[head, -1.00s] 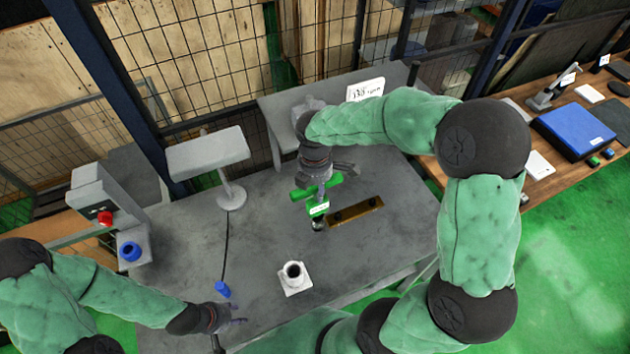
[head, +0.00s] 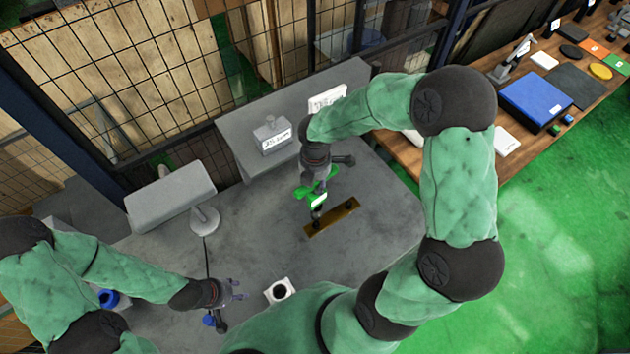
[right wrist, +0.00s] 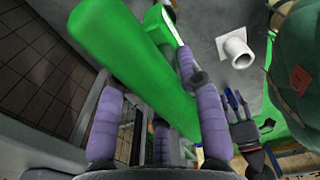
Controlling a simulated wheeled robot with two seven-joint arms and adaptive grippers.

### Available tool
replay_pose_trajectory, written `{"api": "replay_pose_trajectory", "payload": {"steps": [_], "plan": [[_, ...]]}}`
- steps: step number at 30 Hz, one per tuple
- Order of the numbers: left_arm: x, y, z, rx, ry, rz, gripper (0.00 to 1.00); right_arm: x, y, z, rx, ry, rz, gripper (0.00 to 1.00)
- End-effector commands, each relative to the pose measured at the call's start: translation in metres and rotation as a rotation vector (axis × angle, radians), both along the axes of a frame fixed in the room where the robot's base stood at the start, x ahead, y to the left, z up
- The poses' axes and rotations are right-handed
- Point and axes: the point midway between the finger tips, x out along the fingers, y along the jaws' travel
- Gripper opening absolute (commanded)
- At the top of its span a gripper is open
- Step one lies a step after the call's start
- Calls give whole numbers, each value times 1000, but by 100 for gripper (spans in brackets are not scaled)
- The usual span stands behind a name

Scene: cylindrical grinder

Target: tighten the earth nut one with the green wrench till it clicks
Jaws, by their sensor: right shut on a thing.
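The green wrench (head: 318,197) is held in my right gripper (head: 318,182), which is shut on it above the bench. In the right wrist view the green wrench (right wrist: 130,65) runs between the purple fingers. Its lower end hangs at the left end of a brass bar (head: 340,213) lying on the bench. A dark nut shows near the bar's right end. The left end is partly hidden by the wrench, so I cannot tell whether the wrench sits on a nut. My left gripper (head: 238,291) is open and empty, low over the bench's front left.
A white block with a round socket (head: 280,291) stands near the bench front. A grey lamp-like stand (head: 205,218) is at the left, and a labelled grey box (head: 273,136) at the back. A wooden table (head: 480,125) with a blue case (head: 536,102) is to the right.

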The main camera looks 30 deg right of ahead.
Motion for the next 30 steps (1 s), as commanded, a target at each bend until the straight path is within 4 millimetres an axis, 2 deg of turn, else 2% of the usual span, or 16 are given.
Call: {"api": "replay_pose_trajectory", "payload": {"steps": [3, 8, 22, 30], "plan": [[0, 0, 2, 0, 0, 0, 40, 1, 0, 1, -1, -1, -1, 0], [0, 0, -6, 0, -1, 0, 40, 1, 0, -8, -1, -1, -1, 0], [0, 0, -36, 0, -1, 0, 40, 1, 0, -48, -1, 0, -1, 0], [0, 0, -40, 0, -1, -1, 40, 1, 0, -54, -1, -1, -1, 0]]}}
